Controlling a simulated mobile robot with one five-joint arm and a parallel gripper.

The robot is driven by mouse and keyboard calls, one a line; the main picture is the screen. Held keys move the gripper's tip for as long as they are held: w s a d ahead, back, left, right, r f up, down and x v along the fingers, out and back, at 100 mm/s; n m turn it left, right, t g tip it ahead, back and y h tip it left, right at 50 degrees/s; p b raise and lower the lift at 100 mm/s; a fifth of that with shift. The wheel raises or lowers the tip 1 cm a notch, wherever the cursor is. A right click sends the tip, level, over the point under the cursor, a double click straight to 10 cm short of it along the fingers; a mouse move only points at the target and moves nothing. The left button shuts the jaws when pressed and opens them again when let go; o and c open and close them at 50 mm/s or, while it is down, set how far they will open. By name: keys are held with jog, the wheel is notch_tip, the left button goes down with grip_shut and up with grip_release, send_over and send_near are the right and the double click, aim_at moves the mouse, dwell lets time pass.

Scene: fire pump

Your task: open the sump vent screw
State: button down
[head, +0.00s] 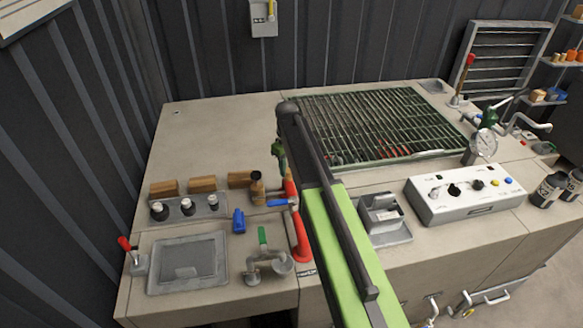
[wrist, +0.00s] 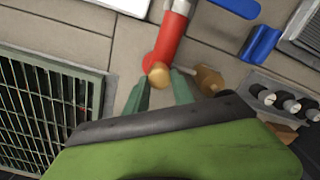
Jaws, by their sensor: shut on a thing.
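A round brass knob (wrist: 158,75), which looks like the vent screw, sits on the end of a red pipe (wrist: 168,48) in the wrist view. My gripper (wrist: 159,84) has its two green fingers on either side of the knob and is shut on it. In the head view my green and black arm reaches over the bench, and my gripper (head: 281,163) is by the far end of the red pipe (head: 290,188). The knob is hidden there behind my arm.
A green-framed grating (head: 375,125) lies beyond my arm to the right. A brown fitting (head: 257,187) stands just left of the red pipe. A blue lever (head: 279,203), a row of knobs (head: 187,206) and a white control box (head: 465,193) are nearby.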

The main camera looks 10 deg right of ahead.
jog(key=shift+s+n, duration=0.15)
jog(key=shift+n, duration=0.45)
jog(key=c, duration=1.1)
grip_release()
notch_tip(320, 180, up, 18)
jog(key=p, duration=1.7)
jog(key=shift+f, duration=0.2)
jog(key=shift+f, duration=0.1)
